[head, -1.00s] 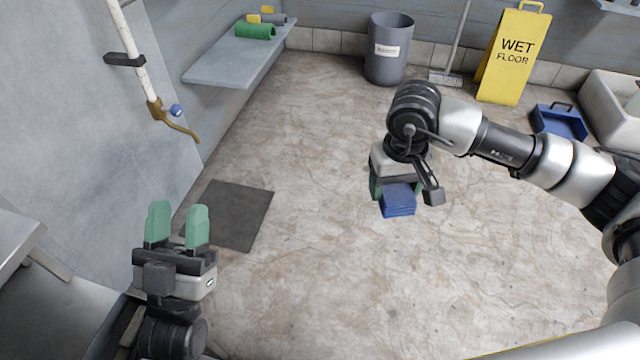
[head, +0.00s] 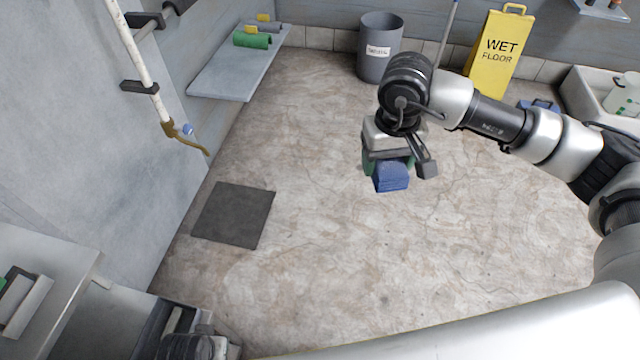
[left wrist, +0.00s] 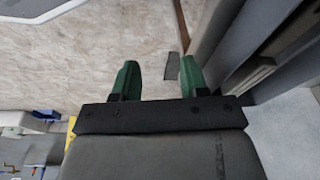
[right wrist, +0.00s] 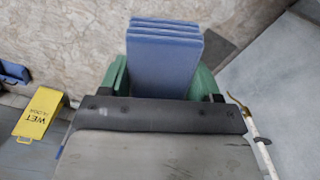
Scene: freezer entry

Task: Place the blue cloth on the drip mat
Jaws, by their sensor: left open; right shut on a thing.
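The blue cloth (head: 391,177) is a folded stack held in my right gripper (head: 388,166), in the air over the open floor. In the right wrist view the cloth (right wrist: 164,60) sits between the green fingers of the gripper (right wrist: 164,85). The drip mat (head: 234,215) is a dark flat square on the floor, left of and apart from the cloth. Part of a dark patch that looks like the mat (right wrist: 213,48) shows behind the cloth there. My left gripper (left wrist: 160,80) is open and empty in the left wrist view; its fingers are out of the head view.
A grey bin (head: 380,48) and a yellow wet floor sign (head: 497,52) stand at the back. A low shelf (head: 225,80) with a green roll (head: 252,40) runs along the left wall. A pipe (head: 135,60) hangs there. The floor around the mat is clear.

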